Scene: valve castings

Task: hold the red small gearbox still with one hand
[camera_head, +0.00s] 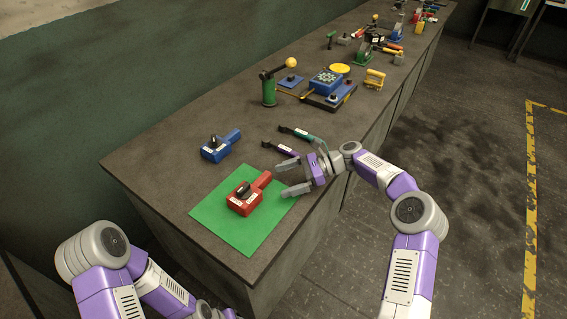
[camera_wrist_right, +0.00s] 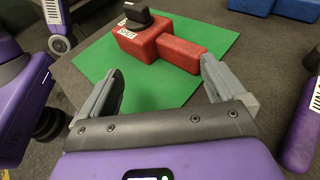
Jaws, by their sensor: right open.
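The red small gearbox (camera_head: 244,198) sits on a green mat (camera_head: 262,229) near the front corner of the bench. It has a boxy body with a black knob on top and a red arm toward the upper right. In the right wrist view the gearbox (camera_wrist_right: 142,43) lies ahead of the fingers. My right gripper (camera_head: 284,178) is open and empty, just right of the gearbox's arm and apart from it. Its fingers in the right wrist view (camera_wrist_right: 160,90) are spread, with the green mat between them. My left arm comes in at the lower left of the head view; its gripper is out of view.
A blue gearbox (camera_head: 218,146) stands behind the mat. A green lever stand (camera_head: 269,91) and a blue boxed unit (camera_head: 326,83) stand farther back. The bench is clear left of the mat.

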